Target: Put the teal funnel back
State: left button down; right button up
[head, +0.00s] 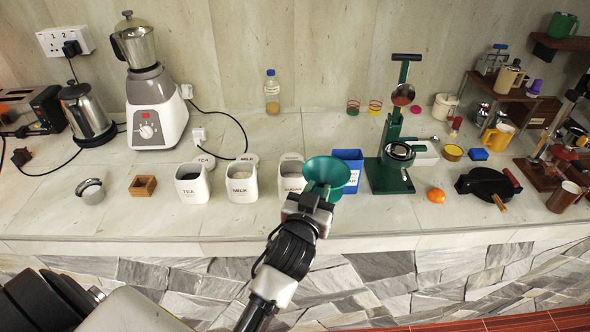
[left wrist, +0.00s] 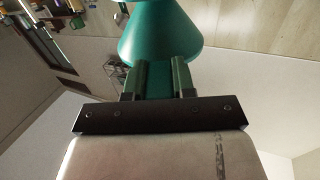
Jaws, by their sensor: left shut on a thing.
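The teal funnel (head: 326,172) is in the grip of my left gripper (head: 314,198), in front of the blue container (head: 350,166) and the sugar canister (head: 288,178) in the head view. Its wide mouth faces up towards the head camera. In the left wrist view the funnel (left wrist: 160,36) fills the top middle, and the gripper's two fingers (left wrist: 160,78) are shut on its lower part. The funnel's narrow end is hidden by the gripper in the head view. My right gripper is not in view.
The tea canister (head: 192,188) and milk canister (head: 241,186) stand left of the funnel. A green press (head: 391,160) stands to the right, with an orange (head: 436,195) beside it. A bottle (head: 272,92) is at the wall. The counter's front left (head: 130,222) is clear.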

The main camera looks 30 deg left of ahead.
pick_arm(q)
jog(key=w+r+n+y, duration=0.1)
jog(key=w+r+y, duration=0.1)
jog(key=w+r, duration=0.4)
jog(key=shift+w+a+n+y, duration=0.3)
jog(key=shift+w+a+n, duration=0.1)
jog(key=shift+w, duration=0.85)
jog(key=a+f+p, duration=0.3)
jog(key=a+f, duration=0.7)
jog(key=a, duration=0.1)
jog(key=shift+w+a+f, duration=0.25)
jog(key=shift+w+a, duration=0.05)
jog(key=shift+w, duration=0.05)
jog(key=shift+f, duration=0.15)
jog(key=c, duration=0.9)
grip_release()
jog(key=shift+c, duration=0.2)
